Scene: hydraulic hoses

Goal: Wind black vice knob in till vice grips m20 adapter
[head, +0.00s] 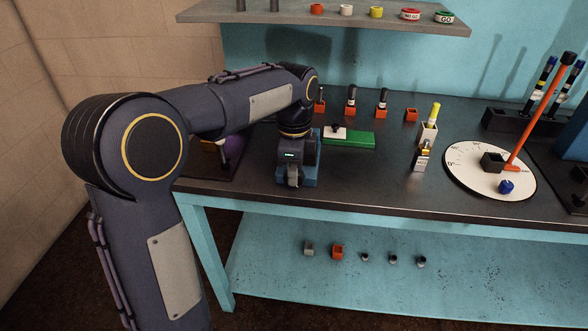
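A blue block that looks like the vice (312,182) stands near the front edge of the bench, mostly hidden behind my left gripper. My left gripper (295,180) points down in front of it. Its fingertips are small and dark, so I cannot tell whether they are open, shut or touching anything. The black vice knob cannot be made out; the gripper may cover it. The M20 adapter cannot be picked out with certainty at the vice. A small labelled metal piece (422,159) stands on the bench to the right. My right gripper is not in view.
A green block (350,141) lies right of the vice. Several red holders with black-topped tools (351,102) stand behind. A yellow-topped tool (434,114) and a round white dial (462,178) are further right. A shelf (330,14) hangs above; the front bench strip (375,190) is clear.

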